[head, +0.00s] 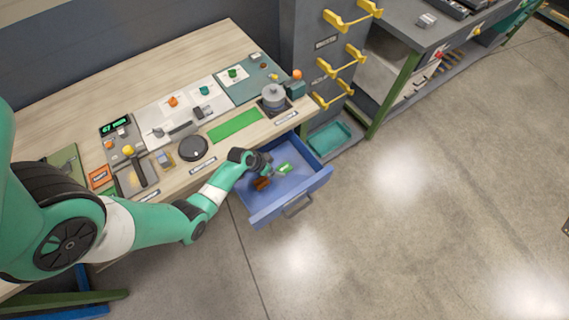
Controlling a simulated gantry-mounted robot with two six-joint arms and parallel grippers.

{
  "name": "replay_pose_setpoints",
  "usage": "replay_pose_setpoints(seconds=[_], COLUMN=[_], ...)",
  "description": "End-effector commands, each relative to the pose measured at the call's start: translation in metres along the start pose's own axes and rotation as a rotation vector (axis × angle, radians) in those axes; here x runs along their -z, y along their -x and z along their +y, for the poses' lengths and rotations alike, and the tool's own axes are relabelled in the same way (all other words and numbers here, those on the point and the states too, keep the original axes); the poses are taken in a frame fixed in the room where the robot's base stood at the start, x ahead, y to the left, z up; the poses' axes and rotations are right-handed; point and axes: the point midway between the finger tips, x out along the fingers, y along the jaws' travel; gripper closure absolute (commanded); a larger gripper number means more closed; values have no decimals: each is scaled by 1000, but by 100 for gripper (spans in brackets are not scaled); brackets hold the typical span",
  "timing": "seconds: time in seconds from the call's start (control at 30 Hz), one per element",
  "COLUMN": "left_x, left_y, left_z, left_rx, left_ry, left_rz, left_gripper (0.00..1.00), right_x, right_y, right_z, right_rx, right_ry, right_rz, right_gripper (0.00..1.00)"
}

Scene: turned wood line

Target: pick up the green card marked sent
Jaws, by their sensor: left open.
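My left arm reaches from the left over the wooden bench to the open blue drawer (257,210). My left gripper (272,172) is open and low over the inside of the drawer. A small green piece with a pale mark (284,168) lies just to the right of the fingertips. It may be the green card, but its lettering is too small to read. I cannot tell whether the gripper touches it. A brown piece (262,184) is beside the gripper in the drawer. My right gripper is not in view.
The bench holds a flat green strip (235,125), a dark round disc (193,148), an orange card (99,177) and a grey metal pot (272,95). A grey cabinet with yellow handles (342,62) stands behind the drawer. The floor at right is clear.

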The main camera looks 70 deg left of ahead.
Motion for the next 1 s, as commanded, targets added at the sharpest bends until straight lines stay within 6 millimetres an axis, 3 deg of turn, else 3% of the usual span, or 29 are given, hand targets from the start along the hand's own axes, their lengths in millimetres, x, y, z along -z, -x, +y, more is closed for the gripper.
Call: replay_pose_setpoints(seconds=[0.03,0.27,0.57,0.83,0.87,1.0], left_x=[-2,0,3,7,7,7], left_y=[-11,-15,-62,-62,-62,-62], left_z=[0,0,0,0,0,0], left_rx=[1,1,0,1,1,1], left_ry=[-2,-1,-1,-1,-1,-1], left_rz=[1,1,1,1,1,1], left_gripper=[9,9,9,9,10,36], right_x=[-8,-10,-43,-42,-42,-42], right_y=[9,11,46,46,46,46], right_z=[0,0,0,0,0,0], right_rx=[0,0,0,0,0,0], right_ry=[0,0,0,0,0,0], right_rz=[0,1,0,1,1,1], right_gripper=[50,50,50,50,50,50])
